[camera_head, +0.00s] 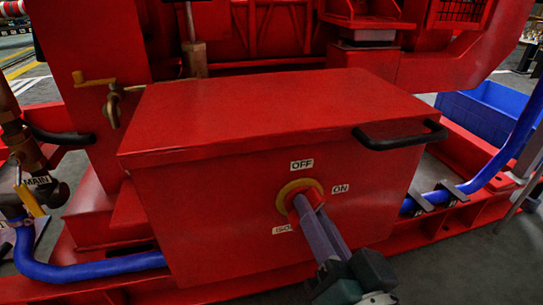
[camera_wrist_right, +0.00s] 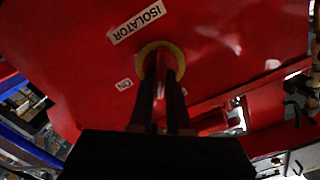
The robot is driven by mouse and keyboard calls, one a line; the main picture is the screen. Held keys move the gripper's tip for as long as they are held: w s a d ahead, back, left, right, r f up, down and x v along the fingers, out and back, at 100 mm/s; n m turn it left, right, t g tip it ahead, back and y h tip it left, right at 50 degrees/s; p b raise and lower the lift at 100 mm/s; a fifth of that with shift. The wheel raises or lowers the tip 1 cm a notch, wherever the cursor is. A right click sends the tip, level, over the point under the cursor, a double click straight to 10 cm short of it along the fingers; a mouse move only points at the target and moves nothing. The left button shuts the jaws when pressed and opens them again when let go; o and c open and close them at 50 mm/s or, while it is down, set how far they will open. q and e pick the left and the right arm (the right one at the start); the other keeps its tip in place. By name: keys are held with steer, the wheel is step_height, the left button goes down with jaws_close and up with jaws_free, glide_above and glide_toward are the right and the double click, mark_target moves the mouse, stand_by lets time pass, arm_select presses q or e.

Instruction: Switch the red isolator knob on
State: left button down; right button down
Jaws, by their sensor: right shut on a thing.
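The red isolator knob (camera_head: 312,197) sits in a yellow ring (camera_head: 287,193) on the front of a red box (camera_head: 215,215). An OFF label (camera_head: 302,165) is above it and an ON label (camera_head: 341,188) is to its right. My right gripper (camera_head: 305,208) reaches up from below and is shut on the knob; its fingers hide much of it. In the right wrist view the knob (camera_wrist_right: 160,82) shows between the two dark fingers, with the yellow ring (camera_wrist_right: 150,47) around its base and an ISOLATOR label (camera_wrist_right: 137,22) beside it. My left gripper is not in view.
A black handle (camera_head: 400,136) sticks out at the box's upper right. Blue hoses (camera_head: 95,268) run low at left and right. A brass lever (camera_head: 113,100) and a MAIN tag (camera_head: 38,180) are at left. A blue crate (camera_head: 485,115) stands at right. Open floor shows at lower right.

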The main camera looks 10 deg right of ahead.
steer(key=m, duration=1.1)
steer(key=shift+d+f, duration=0.1)
steer(key=shift+f, duration=0.2)
stand_by(0.3)
steer(key=c, duration=0.9)
jaws_free()
